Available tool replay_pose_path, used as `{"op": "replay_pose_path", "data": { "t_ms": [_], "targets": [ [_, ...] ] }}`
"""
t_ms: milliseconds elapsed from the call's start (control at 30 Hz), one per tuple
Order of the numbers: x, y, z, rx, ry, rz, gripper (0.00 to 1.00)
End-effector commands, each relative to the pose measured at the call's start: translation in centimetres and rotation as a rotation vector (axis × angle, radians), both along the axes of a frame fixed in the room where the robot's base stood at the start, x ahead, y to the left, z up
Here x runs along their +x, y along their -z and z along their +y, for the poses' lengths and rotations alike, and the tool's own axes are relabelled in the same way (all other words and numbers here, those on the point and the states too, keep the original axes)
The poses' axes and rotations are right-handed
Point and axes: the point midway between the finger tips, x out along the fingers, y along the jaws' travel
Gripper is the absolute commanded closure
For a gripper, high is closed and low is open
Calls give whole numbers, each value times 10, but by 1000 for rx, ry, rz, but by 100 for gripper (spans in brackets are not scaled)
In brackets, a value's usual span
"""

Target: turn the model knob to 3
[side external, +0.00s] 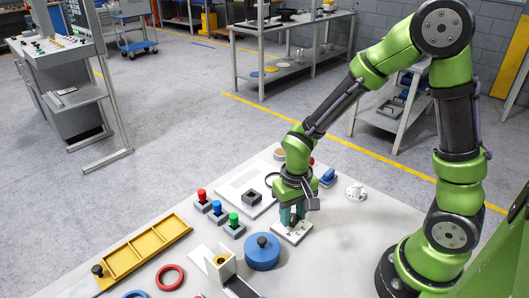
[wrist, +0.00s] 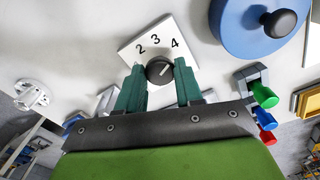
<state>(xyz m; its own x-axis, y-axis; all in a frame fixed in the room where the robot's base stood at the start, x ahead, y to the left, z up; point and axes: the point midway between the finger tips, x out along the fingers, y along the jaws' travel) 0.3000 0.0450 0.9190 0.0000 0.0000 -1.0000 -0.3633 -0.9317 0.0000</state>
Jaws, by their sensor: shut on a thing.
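The model knob (wrist: 157,72) is a dark round knob on a white square plate (wrist: 163,27) marked 2, 3 and 4 in the wrist view. A pale pointer line on the knob slants up and right, roughly toward the 4. My gripper (wrist: 159,66) has its two green fingers on either side of the knob, shut on it. In the side external view my gripper (side external: 292,215) reaches down onto the white plate (side external: 293,233) near the table's middle. The knob is mostly hidden there by the fingers.
A blue round lid with a black knob (side external: 262,252) stands close beside the plate. Red, blue and green buttons (side external: 234,225) stand to the left. A yellow tray (side external: 145,252) lies further left. A white disc fitting (side external: 356,192) sits to the right, with clear table around it.

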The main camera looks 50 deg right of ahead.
Motion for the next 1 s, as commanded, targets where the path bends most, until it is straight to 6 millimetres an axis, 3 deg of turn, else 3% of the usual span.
{"op": "replay_pose_path", "data": {
  "t_ms": [1000],
  "targets": [
    [0, -1, 0, 0, -684, -1, 95]
  ]
}}
